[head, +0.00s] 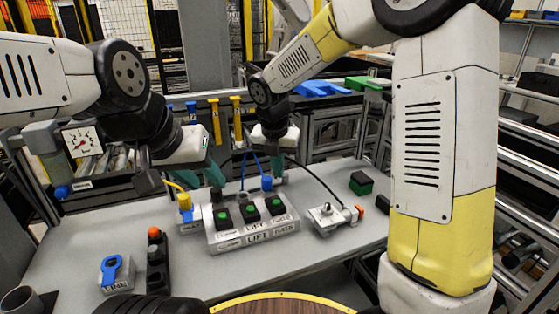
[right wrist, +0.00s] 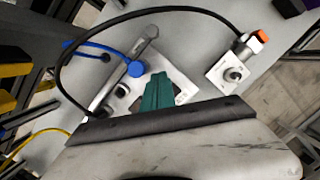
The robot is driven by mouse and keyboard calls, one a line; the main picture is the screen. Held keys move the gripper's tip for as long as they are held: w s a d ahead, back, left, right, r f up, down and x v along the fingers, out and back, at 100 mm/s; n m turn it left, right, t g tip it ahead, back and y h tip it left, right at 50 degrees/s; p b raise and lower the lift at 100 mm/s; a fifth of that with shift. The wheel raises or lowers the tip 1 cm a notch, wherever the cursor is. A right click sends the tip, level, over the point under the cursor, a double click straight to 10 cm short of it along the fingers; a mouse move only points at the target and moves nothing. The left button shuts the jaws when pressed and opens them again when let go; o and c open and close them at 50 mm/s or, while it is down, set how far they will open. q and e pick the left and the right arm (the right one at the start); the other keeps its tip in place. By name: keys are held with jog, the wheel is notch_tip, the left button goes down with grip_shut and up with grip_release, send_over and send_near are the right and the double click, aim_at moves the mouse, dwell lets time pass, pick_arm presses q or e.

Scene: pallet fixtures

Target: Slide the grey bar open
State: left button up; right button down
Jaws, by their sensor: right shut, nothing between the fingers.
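A slim grey bar (right wrist: 128,62) runs slantwise along the back of the button box in the right wrist view, beside a blue plug. I cannot make it out clearly in the head view, and part of it is hidden. My right gripper (head: 278,168) points down behind the button box (head: 257,239) near the blue plug (head: 266,183). Its teal fingers (right wrist: 157,92) are together and empty, apart from the bar. My left gripper (head: 203,178) has its teal fingers apart, above and behind the yellow plug (head: 185,201), with nothing seen between them.
A switch box (head: 327,217) with an orange tip stands right of the button box; a black cable arches towards it. A blue handle (head: 112,268) and a black orange-topped post (head: 156,260) stand at front left.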

jog(key=x, duration=0.6)
jog(key=shift+s, duration=0.1)
jog(key=w, duration=0.3)
jog(key=shift+w+d+f, duration=0.1)
jog(key=shift+d+f, duration=0.15)
jog(key=shift+d, duration=0.15)
jog(key=shift+w+d, duration=0.1)
jog(key=shift+w, duration=0.4)
jog(key=shift+w+d, duration=0.25)
jog(key=shift+d, duration=0.3)
jog(key=shift+w+d, duration=0.2)
jog(key=shift+d, duration=0.4)
